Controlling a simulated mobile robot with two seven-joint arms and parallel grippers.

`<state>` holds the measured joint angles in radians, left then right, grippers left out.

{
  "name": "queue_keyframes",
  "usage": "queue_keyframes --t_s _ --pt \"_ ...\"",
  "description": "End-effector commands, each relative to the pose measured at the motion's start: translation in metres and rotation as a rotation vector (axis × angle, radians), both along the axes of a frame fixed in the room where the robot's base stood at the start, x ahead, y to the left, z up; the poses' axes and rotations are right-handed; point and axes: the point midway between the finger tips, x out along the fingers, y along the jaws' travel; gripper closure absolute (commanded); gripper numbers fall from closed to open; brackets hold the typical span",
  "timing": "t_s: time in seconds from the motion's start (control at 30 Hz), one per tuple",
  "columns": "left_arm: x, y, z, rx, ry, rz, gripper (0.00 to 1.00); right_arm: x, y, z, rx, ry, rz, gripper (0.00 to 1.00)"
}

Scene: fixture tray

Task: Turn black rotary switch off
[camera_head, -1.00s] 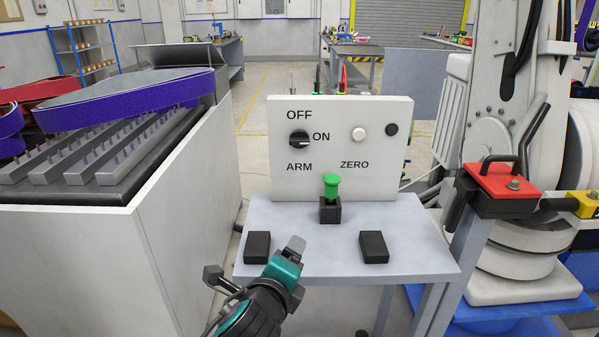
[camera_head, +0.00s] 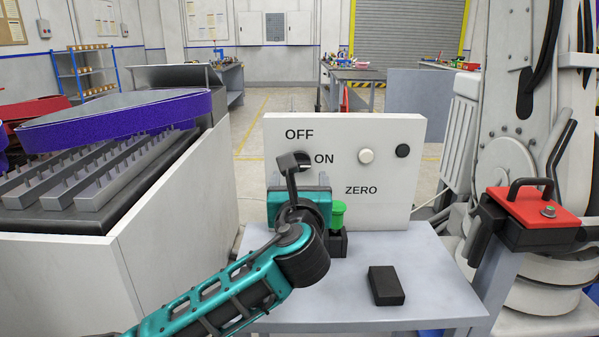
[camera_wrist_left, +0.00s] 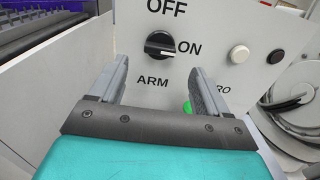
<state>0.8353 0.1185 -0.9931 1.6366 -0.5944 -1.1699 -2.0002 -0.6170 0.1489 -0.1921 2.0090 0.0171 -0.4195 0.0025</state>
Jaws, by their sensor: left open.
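The black rotary switch (camera_head: 304,160) is on the upright white panel (camera_head: 400,195), beside the labels OFF, ON and ARM. My left gripper's wrist partly hides it in the head view. In the left wrist view the switch (camera_wrist_left: 160,44) shows clearly, its white mark lying roughly sideways, level with ON. My left gripper (camera_wrist_left: 160,70) is open and empty, its two fingers pointing at the panel on either side below the switch, apart from it. My right gripper is not in view.
A green button (camera_head: 338,212) on a black base stands just right of my left wrist. A black block (camera_head: 386,285) lies on the grey table (camera_head: 430,265). A white button (camera_head: 366,156) and a black one (camera_head: 402,151) are on the panel. A red-topped box (camera_head: 530,208) stands right.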

Motion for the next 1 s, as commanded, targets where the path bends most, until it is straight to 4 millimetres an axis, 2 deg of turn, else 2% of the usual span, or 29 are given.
queue_keyframes --t_s 0.2,0.4,0.8,1.0 --pt "0.037 0.0 0.0 -0.002 0.0 0.0 0.23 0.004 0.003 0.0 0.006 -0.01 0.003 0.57" --pt "0.055 0.0 0.0 -0.002 0.001 0.0 0.23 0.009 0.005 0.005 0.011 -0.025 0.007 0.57" --pt "0.061 0.0 0.0 -0.003 0.001 -0.001 0.23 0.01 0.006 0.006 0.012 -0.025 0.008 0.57" --pt "0.061 0.0 0.0 -0.003 0.001 -0.001 0.42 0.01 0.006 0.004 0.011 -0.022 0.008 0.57"
